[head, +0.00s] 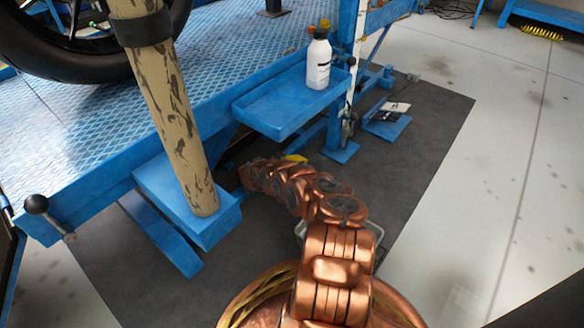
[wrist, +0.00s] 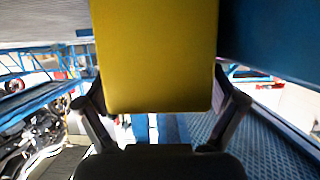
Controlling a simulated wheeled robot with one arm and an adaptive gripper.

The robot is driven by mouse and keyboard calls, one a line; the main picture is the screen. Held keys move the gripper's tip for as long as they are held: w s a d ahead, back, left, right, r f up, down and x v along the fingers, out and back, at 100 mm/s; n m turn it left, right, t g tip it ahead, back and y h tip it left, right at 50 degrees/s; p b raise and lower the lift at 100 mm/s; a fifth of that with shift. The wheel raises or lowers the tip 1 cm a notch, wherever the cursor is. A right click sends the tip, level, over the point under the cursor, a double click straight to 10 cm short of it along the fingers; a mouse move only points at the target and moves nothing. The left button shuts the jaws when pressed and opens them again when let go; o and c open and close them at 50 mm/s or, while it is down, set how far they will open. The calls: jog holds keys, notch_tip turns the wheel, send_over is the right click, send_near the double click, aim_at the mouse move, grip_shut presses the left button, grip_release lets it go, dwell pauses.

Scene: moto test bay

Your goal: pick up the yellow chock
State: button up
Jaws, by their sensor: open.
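The yellow chock (wrist: 157,55) fills the upper middle of the wrist view, very close to the camera. My gripper (wrist: 160,95) is open, with one dark finger along each side of the chock's lower part. Whether the fingers touch it I cannot tell. In the head view only a small yellow piece (head: 295,158) shows above my copper-coloured arm, below the blue tray. My gripper is hidden there behind my arm.
A blue tray (head: 257,117) with a white bottle (head: 318,62) overhangs the area near my arm. The blue lift platform (head: 95,150), a tan post (head: 180,130) and a blue upright (head: 346,60) stand close.

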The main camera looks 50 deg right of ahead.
jog(key=shift+c, duration=0.4)
jog(key=c, duration=1.5)
